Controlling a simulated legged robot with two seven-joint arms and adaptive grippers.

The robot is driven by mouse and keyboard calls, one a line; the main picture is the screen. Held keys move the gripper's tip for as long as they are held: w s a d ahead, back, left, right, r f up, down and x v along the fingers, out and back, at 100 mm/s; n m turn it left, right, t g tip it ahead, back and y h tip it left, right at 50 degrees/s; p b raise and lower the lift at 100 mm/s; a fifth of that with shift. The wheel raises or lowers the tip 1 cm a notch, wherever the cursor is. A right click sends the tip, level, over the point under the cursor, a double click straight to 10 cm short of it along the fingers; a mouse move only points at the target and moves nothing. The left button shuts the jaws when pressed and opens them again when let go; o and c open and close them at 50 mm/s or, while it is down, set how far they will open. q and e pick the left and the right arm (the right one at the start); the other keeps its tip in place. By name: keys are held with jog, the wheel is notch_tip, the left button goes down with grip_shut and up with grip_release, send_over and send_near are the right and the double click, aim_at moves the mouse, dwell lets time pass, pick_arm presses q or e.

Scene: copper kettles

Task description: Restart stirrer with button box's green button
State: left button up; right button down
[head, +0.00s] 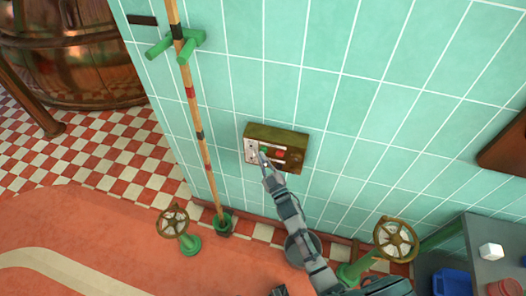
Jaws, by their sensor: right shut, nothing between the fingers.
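The button box (288,134) is mounted on the green tiled wall, with an olive-brown casing and a pale plate at its left. A green button (264,151) and a red button (281,154) show on its front, the green one left of the red one. My right gripper (265,161) is shut and empty, its fingertips at the box front by the green button's lower edge. I cannot tell whether the tips touch the button. The fingers hide part of the box's lower front. The stirrer cannot be identified.
A striped pole (191,100) stands left of the box, in green brackets. Valve handwheels (173,221) and (396,240) stand low on either side of my right arm. A grey table (475,255) with a white block (491,251) is at right. A copper kettle (75,60) stands at upper left.

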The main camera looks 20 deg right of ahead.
jog(key=shift+w+d, duration=0.3)
jog(key=shift+w, duration=0.05)
dwell(0.8)
dwell(0.4)
jog(key=shift+s+a+p, duration=0.3)
jog(key=shift+s+a, duration=0.2)
jog(key=shift+s, duration=0.25)
jog(key=s+a+p, duration=0.1)
jog(key=s, duration=0.1)
jog(key=s+a, duration=0.2)
jog(key=shift+p, duration=0.35)
jog(key=shift+d, duration=0.1)
dwell(0.4)
